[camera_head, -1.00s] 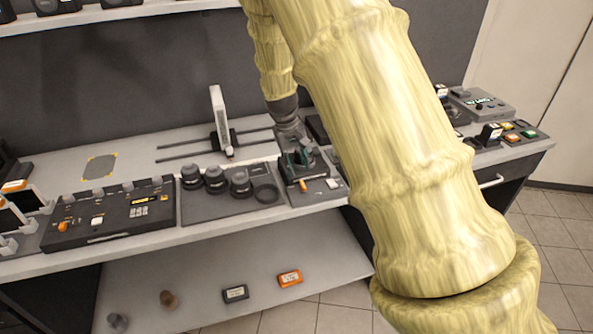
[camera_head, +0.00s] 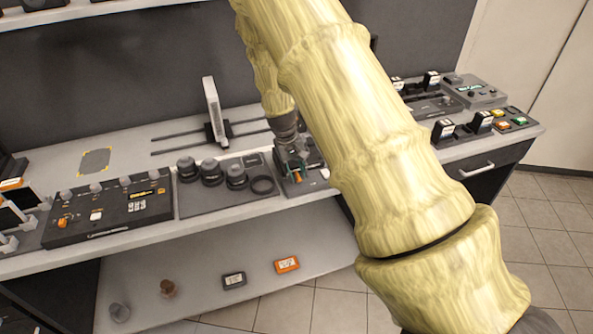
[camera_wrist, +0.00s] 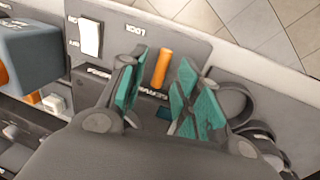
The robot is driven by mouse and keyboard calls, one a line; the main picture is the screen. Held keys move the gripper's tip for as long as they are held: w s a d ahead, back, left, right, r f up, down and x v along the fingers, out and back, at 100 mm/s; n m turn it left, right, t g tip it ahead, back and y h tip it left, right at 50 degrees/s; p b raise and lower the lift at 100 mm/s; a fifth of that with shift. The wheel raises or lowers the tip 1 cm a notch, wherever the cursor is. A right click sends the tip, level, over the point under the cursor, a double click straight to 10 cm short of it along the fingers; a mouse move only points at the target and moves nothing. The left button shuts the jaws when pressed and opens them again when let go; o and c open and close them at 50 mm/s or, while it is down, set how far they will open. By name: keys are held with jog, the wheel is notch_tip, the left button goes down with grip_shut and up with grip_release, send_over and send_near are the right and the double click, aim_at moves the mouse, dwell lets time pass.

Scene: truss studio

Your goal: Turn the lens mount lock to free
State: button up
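The lens mount lock appears to be the orange lever (camera_wrist: 161,69) on a dark panel (camera_wrist: 185,46) marked LOCK; other lettering on the panel is only partly readable. In the wrist view my gripper (camera_wrist: 165,88) is open, with its teal-padded fingers on either side of the lever and a visible gap at each side. In the head view my gripper (camera_head: 291,164) is down at the panel near the bench's front edge, and the orange lever (camera_head: 296,178) shows just below it. The lever's lower end and part of the panel are hidden by my gripper.
Left of the panel, a dark tray (camera_head: 215,198) holds several black lenses and a ring. A control box (camera_head: 108,208) stands farther left. A white upright plate (camera_head: 214,112) stands behind on rails. My arm hides part of the bench; more equipment (camera_head: 475,92) stands right.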

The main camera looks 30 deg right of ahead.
jog(key=shift+d+f, duration=0.15)
jog(key=shift+f, duration=0.4)
grip_shut()
